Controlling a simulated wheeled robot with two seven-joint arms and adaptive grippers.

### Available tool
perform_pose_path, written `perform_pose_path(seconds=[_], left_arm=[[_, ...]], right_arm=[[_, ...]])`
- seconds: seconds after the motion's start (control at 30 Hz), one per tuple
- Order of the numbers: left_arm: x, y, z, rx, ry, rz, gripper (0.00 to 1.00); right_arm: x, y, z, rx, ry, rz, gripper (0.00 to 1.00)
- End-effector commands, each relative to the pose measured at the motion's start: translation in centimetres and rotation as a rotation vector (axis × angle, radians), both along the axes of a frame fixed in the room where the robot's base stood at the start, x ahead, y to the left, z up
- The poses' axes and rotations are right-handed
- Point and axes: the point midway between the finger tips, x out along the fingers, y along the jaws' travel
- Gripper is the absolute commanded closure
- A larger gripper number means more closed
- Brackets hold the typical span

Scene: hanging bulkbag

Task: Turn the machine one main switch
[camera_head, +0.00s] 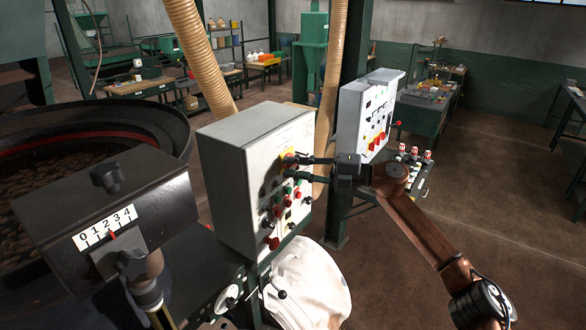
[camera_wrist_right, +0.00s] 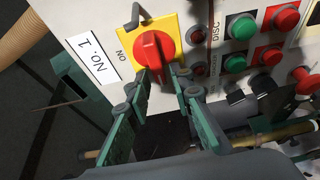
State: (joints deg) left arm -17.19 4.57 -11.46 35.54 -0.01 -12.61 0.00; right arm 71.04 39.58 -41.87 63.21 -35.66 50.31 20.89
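The main switch (camera_head: 288,160) is a red rotary knob on a yellow plate on the front of a light grey control box (camera_head: 240,180). In the right wrist view the red knob (camera_wrist_right: 153,46) sits beside the labels "No. 1" and "ON". My right gripper (camera_head: 308,169) reaches in from the right, in front of the switch. In the right wrist view its two green fingers (camera_wrist_right: 163,78) stand apart at the knob's lower edge, one on each side. Whether they touch it I cannot tell. My left gripper is not in view.
Green and red buttons (camera_wrist_right: 240,27) sit close right of the switch in the wrist view. A second control box (camera_head: 362,108) stands behind my right gripper. A white bag (camera_head: 308,285) hangs below the first box. Open floor (camera_head: 490,200) lies to the right.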

Motion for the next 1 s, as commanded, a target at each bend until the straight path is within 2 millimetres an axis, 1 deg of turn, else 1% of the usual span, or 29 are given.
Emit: perform_pose_path(seconds=[0.03,0.5,0.63,0.77,1.0], left_arm=[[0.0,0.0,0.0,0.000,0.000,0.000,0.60],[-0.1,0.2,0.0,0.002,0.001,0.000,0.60],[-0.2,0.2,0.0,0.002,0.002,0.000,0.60],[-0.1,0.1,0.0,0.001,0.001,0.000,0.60],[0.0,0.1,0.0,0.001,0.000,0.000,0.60]], right_arm=[[0.3,-0.2,-0.2,0.000,0.002,-0.007,0.73],[0.0,-0.1,-0.1,-0.001,0.001,0.000,0.73],[-0.1,-0.7,-0.1,-0.001,0.001,0.000,0.73],[-0.5,-2.6,-0.1,-0.002,0.002,-0.002,0.73],[-1.5,-7.6,-0.1,-0.002,0.001,-0.002,0.73]])
